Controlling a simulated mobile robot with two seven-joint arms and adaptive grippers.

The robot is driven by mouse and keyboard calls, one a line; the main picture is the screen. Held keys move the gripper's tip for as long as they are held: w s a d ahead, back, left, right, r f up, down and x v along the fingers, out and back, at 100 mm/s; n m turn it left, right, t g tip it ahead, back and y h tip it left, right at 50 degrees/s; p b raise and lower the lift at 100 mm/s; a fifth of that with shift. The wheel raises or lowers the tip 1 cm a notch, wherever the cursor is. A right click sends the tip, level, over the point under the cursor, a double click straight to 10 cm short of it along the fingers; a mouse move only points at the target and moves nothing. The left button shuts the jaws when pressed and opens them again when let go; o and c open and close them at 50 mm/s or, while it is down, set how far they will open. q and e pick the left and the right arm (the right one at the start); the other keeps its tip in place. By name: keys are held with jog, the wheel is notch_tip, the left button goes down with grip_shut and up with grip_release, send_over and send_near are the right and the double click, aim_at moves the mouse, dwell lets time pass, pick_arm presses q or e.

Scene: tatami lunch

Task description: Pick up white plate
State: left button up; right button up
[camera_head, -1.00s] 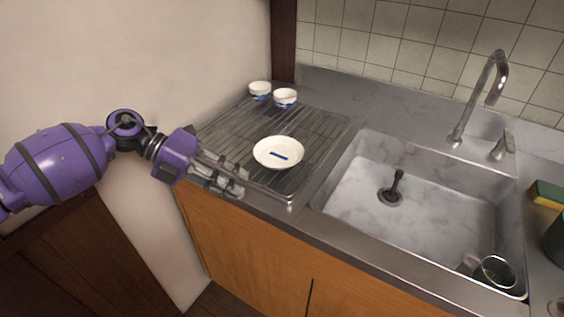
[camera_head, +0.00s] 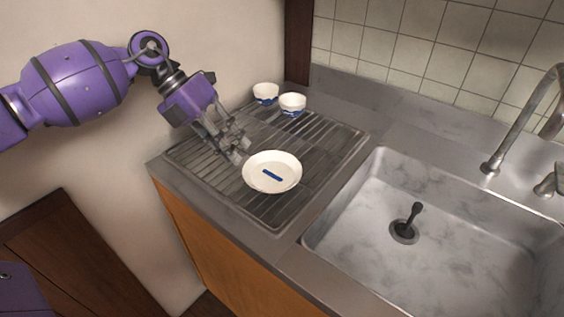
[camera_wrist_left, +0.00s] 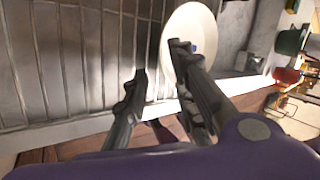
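A white plate (camera_head: 284,164) with a short blue bar at its centre lies on the metal drying rack (camera_head: 222,176) in the head view. It also shows in the left wrist view (camera_wrist_left: 188,24), partly covered by one finger. My right gripper is not in view.
Two white and blue cups (camera_head: 265,93) (camera_head: 292,104) stand at the rack's back. A marble-look sink (camera_head: 450,230) with a dark drain stopper (camera_head: 406,229) and a metal faucet (camera_head: 530,115) are to the right. The wall is close on the left.

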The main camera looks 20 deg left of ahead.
aim_at(272, 172)
pick_arm(q)
jog(key=x, duration=0.4)
jog(key=shift+w+d, duration=0.1)
jog(key=shift+d, duration=0.15)
grip_shut()
jog(key=shift+r, duration=0.1)
